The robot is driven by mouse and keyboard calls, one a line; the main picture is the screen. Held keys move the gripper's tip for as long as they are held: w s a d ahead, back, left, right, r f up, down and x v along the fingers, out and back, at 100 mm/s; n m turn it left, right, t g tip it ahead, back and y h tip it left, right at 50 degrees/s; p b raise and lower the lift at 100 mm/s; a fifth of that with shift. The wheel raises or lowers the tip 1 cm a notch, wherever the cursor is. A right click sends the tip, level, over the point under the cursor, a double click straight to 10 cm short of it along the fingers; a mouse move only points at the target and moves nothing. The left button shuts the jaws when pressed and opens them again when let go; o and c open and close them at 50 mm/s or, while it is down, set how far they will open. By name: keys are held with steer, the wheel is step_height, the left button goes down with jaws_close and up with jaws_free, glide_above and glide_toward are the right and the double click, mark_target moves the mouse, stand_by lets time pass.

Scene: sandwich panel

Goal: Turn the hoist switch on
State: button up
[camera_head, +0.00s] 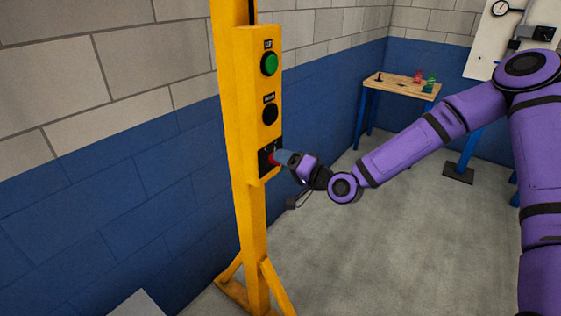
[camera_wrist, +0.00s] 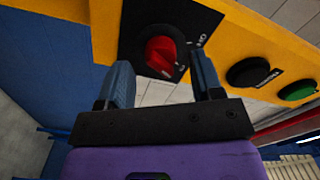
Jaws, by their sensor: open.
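The hoist switch (camera_wrist: 161,56) is a red rotary knob on a black plate with small white lettering at its edge. It sits at the lower end of a yellow control box (camera_head: 243,90) on a post. In the head view the red knob (camera_head: 272,157) shows partly behind my gripper (camera_head: 280,157). In the wrist view my gripper (camera_wrist: 160,84) is open, with one blue finger on each side of the knob's lower part. I cannot tell whether the fingers touch it. The knob's pointer direction is too small to read surely.
Above the switch on the box are a black button (camera_head: 270,113) and a green button (camera_head: 269,63). The yellow post (camera_head: 254,240) stands on splayed feet by a blue and grey wall. A wooden-topped table (camera_head: 400,87) stands behind. The floor between is clear.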

steer(key=v, duration=0.9)
steer(key=shift+f, duration=0.1)
steer(key=s+d+f+n+g+h, duration=0.2)
steer(key=d+n+g+h, duration=0.25)
steer(key=d+h, duration=0.2)
steer(key=s+d+r+h, duration=0.4)
steer(key=d+r+h, duration=0.35)
steer(key=r, duration=0.25)
steer(key=s+d+r+m, duration=0.1)
steer(key=s+d+r, duration=0.2)
steer(key=s+r, duration=0.5)
steer(key=s+d+r+m+g, duration=0.1)
steer(key=s+d+r, duration=0.2)
steer(key=s+r, duration=0.5)
steer(key=s, duration=0.6)
steer(key=shift+d+r+m, duration=0.2)
steer(key=shift+d+m, duration=0.05)
steer(key=shift+m, duration=0.1)
